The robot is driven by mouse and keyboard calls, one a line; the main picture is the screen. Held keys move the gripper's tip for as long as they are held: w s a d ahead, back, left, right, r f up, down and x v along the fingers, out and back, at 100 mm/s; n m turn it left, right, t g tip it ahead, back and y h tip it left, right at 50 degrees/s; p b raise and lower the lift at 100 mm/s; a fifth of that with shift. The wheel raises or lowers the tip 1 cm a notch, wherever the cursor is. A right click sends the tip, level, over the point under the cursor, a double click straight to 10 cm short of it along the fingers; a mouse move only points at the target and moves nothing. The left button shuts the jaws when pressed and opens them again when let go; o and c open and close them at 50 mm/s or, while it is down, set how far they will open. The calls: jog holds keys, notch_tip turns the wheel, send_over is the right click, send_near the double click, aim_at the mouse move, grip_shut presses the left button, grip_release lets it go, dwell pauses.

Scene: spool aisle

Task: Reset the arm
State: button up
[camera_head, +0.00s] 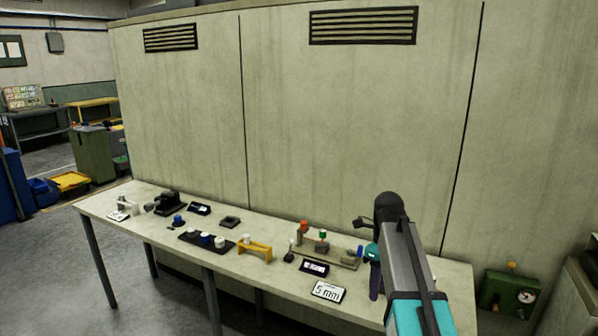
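My arm rises from the bottom right in grey and teal, over the right part of the long table (230,262). It ends in a dark rounded joint. My gripper (364,222) seems to be the small dark part sticking out left of that joint, above the table. It is too small and dark to tell whether it is open or shut, and nothing clear shows in it. My arm hides part of the table's right end.
The table holds a yellow bracket (254,249), a dark tray with white and blue pieces (207,240), a fixture with red and green tops (325,250), and a "5 mm" card (328,291). A pale panel wall (340,130) stands close behind. Open floor lies left.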

jog(key=s+a+f+n+g, duration=0.15)
jog(key=s+f, duration=0.35)
jog(key=f, duration=0.5)
jog(key=s+a+f+g, duration=0.15)
jog(key=s+f, duration=0.35)
jog(key=f, duration=0.5)
jog(key=s+a+f+n+g, duration=0.1)
jog(key=s+f+g, duration=0.1)
jog(key=s+f, duration=0.55)
jog(key=s+a+f+n, duration=0.1)
jog(key=s+f+n, duration=2.1)
jog(key=n, duration=0.3)
jog(key=shift+s+a, duration=0.2)
jog(key=shift+a, duration=0.2)
